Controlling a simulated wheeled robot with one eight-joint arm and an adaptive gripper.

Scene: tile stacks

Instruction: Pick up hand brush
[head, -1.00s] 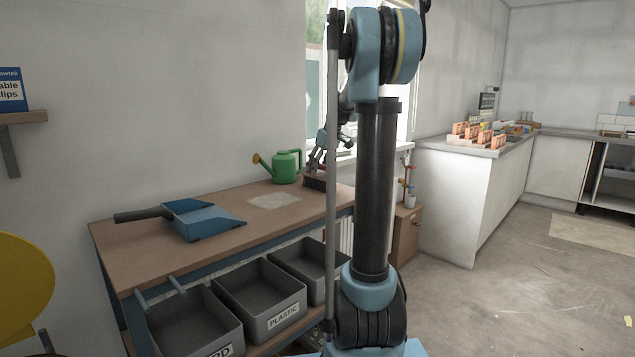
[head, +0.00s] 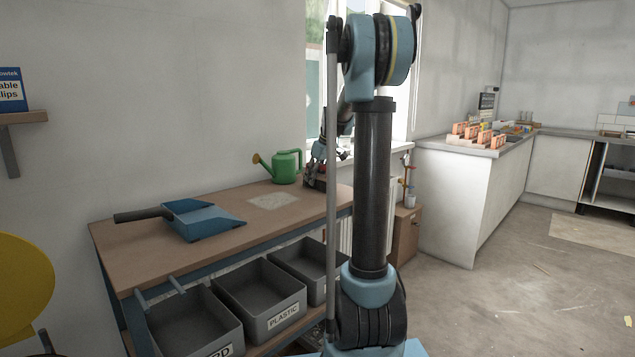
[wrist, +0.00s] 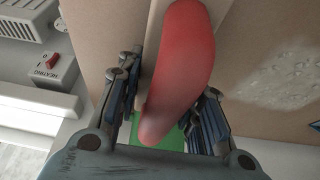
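My gripper (head: 317,168) is down at the brush. In the wrist view its open fingers (wrist: 165,112) straddle the red handle, one on each side. A gap shows on the left side; contact on the right cannot be told.
A green watering can (head: 285,167) stands close left of the brush. A blue dustpan (head: 203,219) lies on the bench (head: 150,257), left of a pale wet-looking patch (head: 274,201). Grey bins (head: 272,313) sit below. The window wall is close behind.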

